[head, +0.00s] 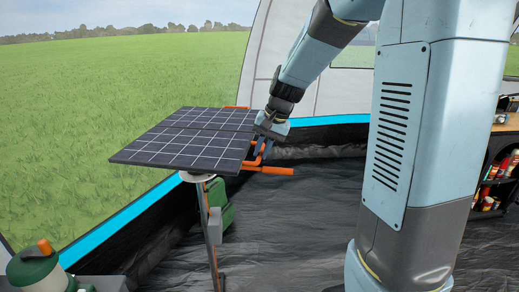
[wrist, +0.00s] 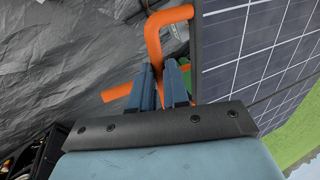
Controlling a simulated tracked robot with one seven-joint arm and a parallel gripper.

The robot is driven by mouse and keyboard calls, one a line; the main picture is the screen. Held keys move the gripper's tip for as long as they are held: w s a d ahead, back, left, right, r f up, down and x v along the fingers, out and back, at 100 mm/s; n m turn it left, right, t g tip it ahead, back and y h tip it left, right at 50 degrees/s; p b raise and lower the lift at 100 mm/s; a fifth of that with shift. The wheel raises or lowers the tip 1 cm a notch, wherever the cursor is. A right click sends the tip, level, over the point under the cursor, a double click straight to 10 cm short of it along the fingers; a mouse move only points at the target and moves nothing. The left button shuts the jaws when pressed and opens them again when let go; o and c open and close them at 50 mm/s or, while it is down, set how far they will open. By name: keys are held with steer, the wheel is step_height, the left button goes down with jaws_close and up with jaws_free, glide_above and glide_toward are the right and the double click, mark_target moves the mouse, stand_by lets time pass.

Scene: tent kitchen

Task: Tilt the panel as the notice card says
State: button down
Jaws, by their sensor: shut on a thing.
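The dark solar panel (head: 190,138) with a white grid sits on a post (head: 213,235) in the middle left of the head view. It lies nearly flat, with a slight slope. An orange handle (head: 268,170) is fixed along its right edge. My gripper (head: 264,146) is at that edge and shut on the orange handle. In the wrist view my gripper's fingers (wrist: 168,85) close around the orange bar (wrist: 154,45), beside the panel (wrist: 250,50). No notice card shows in either view.
A shelf with jars and cans (head: 495,180) stands at the far right. A green container (head: 218,205) is behind the post. A green and white vessel with an orange top (head: 40,268) is at the lower left. The dark floor (head: 290,230) right of the post is clear.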

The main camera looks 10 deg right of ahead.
steer(key=shift+s+d+f, duration=0.3)
steer(key=shift+d+f, duration=0.15)
steer(key=shift+f, duration=0.05)
steer(key=c, duration=1.2)
jaws_free()
steer(key=shift+o, duration=0.4)
steer(key=shift+w+a+r, duration=0.1)
steer(key=shift+r, duration=0.05)
steer(key=v, duration=1.3)
steer(key=shift+r, duration=0.35)
steer(key=s+f+n+t+h, duration=0.1)
steer(key=s+n+t, duration=0.1)
steer(key=s, duration=0.9)
steer(key=s+d+f+n+t+h, duration=0.1)
steer(key=s+n+t+h, duration=0.1)
steer(key=s, duration=0.9)
steer(key=shift+n, duration=0.3)
